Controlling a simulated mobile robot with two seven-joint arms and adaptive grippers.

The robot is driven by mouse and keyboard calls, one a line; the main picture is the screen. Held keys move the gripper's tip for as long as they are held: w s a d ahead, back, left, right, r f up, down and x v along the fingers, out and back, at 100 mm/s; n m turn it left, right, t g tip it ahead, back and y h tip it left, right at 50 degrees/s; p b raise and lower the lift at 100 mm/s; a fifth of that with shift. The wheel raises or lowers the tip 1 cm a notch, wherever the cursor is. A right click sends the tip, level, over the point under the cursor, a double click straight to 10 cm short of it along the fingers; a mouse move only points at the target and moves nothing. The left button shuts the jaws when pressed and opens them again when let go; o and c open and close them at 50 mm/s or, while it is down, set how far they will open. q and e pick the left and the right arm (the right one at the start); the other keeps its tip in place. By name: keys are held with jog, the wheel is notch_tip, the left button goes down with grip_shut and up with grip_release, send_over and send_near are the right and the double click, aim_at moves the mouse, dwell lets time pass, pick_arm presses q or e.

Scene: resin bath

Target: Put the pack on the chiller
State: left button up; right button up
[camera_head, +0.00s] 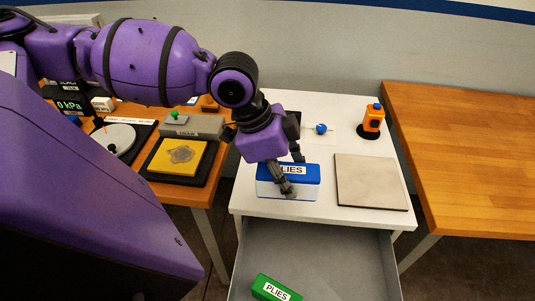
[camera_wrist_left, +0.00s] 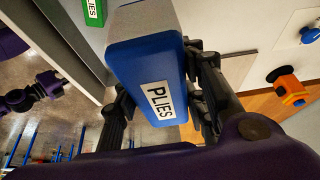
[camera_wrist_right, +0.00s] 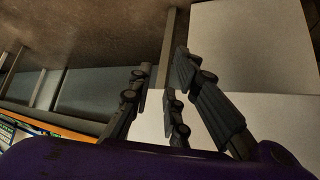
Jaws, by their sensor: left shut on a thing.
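The pack, a white box with a blue lid marked PLIES (camera_head: 309,174), is at the front left of the white cabinet top. My left gripper (camera_head: 288,168) reaches down from above and is shut on it; the left wrist view shows the pack (camera_wrist_left: 145,60) between its fingers (camera_wrist_left: 160,95). I cannot tell whether the pack touches the top or is just above it. A flat beige plate (camera_head: 370,182), possibly the chiller, lies bare to the right of the pack. My right gripper (camera_wrist_right: 165,85) is open and empty in the right wrist view.
A green PLIES pack (camera_head: 275,288) lies in the open drawer (camera_head: 330,250) below. An orange-and-black device (camera_head: 372,120) and a blue knob (camera_head: 321,129) stand behind. A yellow block (camera_head: 177,157) sits on the left wooden table. The right wooden table (camera_head: 475,150) is clear.

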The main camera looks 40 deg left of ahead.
pick_arm(q)
jog(key=shift+s+a+r, duration=0.2)
jog(key=shift+a+r, duration=0.4)
jog(key=shift+r, duration=0.2)
jog(key=shift+w+a, duration=0.2)
jog(key=shift+a, duration=0.05)
jog(key=w+a+f, duration=0.2)
jog(key=w, duration=0.1)
jog(key=w+a+f+b, duration=0.1)
jog(key=w+a+f, duration=0.4)
jog(key=w+f, duration=0.1)
jog(key=shift+w+a+f, duration=0.15)
jog(key=shift+w+a, duration=0.05)
jog(key=shift+w+a+f+b, duration=0.2)
jog(key=shift+w+f+b, duration=0.1)
jog(key=shift+w+a+f, duration=0.15)
jog(key=shift+a+f, duration=0.05)
jog(key=shift+f, duration=0.1)
notch_tip(320, 180, down, 3)
jog(key=shift+f, duration=0.1)
pick_arm(e)
jog(key=shift+a+f, duration=0.3)
jog(key=shift+f, duration=0.65)
jog(key=shift+s, duration=0.1)
